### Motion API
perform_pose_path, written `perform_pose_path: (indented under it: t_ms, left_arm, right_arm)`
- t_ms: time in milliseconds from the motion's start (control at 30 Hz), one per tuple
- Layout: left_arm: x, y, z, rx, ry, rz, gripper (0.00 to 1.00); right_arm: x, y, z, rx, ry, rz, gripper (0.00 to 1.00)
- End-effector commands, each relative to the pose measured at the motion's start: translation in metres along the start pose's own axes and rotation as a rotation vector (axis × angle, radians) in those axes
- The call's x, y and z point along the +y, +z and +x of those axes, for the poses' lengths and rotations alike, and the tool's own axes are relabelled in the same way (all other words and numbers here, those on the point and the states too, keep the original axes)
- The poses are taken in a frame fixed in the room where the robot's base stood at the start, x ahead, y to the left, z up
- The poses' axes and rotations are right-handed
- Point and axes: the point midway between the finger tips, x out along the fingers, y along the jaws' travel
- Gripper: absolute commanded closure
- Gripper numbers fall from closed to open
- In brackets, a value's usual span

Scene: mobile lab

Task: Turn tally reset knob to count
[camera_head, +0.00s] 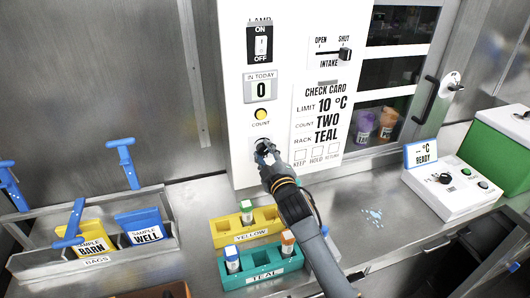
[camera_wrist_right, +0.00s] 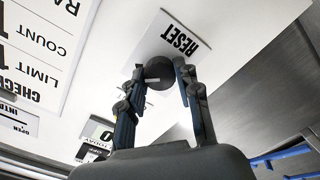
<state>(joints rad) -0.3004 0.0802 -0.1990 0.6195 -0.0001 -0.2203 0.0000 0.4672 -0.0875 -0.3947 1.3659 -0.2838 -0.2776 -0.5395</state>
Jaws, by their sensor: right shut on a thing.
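The tally reset knob (camera_wrist_right: 158,70) is a round dark knob on a white plate lettered RESET (camera_wrist_right: 180,40), seen upside down in the right wrist view. My right gripper (camera_wrist_right: 160,76) is shut on the knob, one finger on each side. A pale mark shows on the knob, but its setting cannot be told. In the head view my right gripper (camera_head: 265,152) reaches the white panel (camera_head: 237,140) below the yellow COUNT button (camera_head: 261,114) and mostly hides the knob. The IN TODAY display (camera_head: 263,90) reads 0. My left gripper is not in view.
A yellow rack (camera_head: 226,239) and a teal rack (camera_head: 262,272) with capped tubes stand below my right arm. A tray of sample bags (camera_head: 35,265) is at left. A READY control box (camera_head: 435,200) and green case (camera_head: 495,155) are at right.

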Motion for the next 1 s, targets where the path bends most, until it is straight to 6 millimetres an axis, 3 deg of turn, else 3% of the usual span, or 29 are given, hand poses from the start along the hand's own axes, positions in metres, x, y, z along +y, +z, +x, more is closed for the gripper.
perform_pose_path:
  t_ms: [1000]
  left_arm:
    - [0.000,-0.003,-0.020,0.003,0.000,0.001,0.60]
  right_arm:
    - [0.001,0.001,0.000,-0.002,-0.002,-0.964,0.98]
